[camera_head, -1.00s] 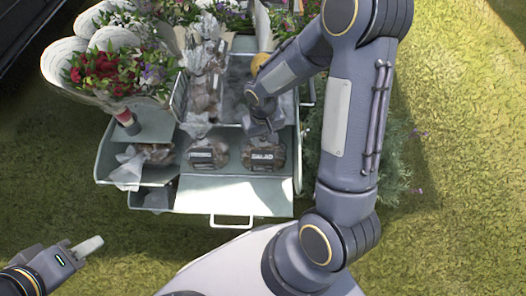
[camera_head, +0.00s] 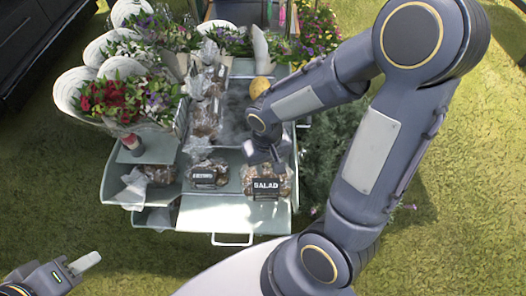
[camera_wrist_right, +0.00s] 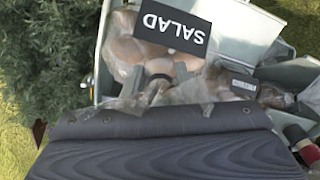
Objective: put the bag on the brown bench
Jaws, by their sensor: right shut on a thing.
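A clear bag of brown round items with a black SALAD label (camera_head: 266,188) is at the right front of the grey cart. My right gripper (camera_head: 262,156) comes down onto its top and is shut on it. The bag looks slightly raised; its underside is hidden. In the right wrist view the SALAD label (camera_wrist_right: 172,27) shows upside down, with the bag's clear wrap around the fingers (camera_wrist_right: 143,88). My left gripper (camera_head: 78,266) is at the lower left, away from the cart, empty; its finger gap is unclear. I cannot make out a brown bench.
A second labelled bag (camera_head: 207,174) sits just left of the held one. Flower bouquets (camera_head: 112,97) crowd the cart's left and back. A yellow round thing (camera_head: 259,86) is near my right forearm. A bush (camera_head: 330,150) stands right of the cart. Grass at right is open.

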